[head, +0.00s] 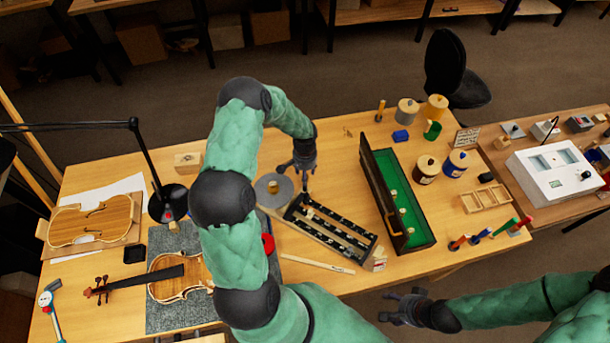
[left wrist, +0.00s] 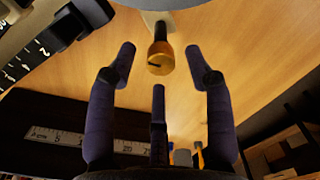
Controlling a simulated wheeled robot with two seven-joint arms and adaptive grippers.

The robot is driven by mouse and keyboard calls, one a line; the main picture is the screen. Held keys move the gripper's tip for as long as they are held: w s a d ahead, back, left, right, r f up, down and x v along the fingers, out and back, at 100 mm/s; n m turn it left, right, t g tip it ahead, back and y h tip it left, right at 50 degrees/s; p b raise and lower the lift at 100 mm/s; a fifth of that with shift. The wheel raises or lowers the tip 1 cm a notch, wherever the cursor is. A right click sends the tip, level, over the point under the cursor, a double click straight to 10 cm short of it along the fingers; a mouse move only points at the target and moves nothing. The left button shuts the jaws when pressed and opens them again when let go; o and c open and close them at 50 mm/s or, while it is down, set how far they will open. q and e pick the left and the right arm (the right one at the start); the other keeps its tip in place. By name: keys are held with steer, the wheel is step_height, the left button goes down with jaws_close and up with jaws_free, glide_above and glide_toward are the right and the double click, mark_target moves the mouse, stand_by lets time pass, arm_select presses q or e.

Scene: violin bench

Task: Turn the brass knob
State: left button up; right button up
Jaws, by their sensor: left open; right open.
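The brass knob (left wrist: 160,60) shows in the left wrist view as a round brass cap with a dark slot, on a black shaft fixed to a pale mount. My left gripper (left wrist: 160,85) is open, with fingers on either side of the knob and one below. I see a gap between the fingers and the knob. In the head view, my left gripper (head: 296,172) is beside the round grey disc (head: 265,197), and I cannot make out the knob clearly there. My right gripper (head: 391,305) is open and empty at the table's front edge.
A long black rack with a scale (head: 335,228) lies just in front of the left gripper. A green-lined case (head: 408,215) stands to its right. A violin body (head: 182,282) lies on a grey mat at left. A desk lamp (head: 168,203) stands behind it.

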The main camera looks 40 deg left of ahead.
arm_select(q)
steer(key=shift+f, duration=0.95)
jaws_close()
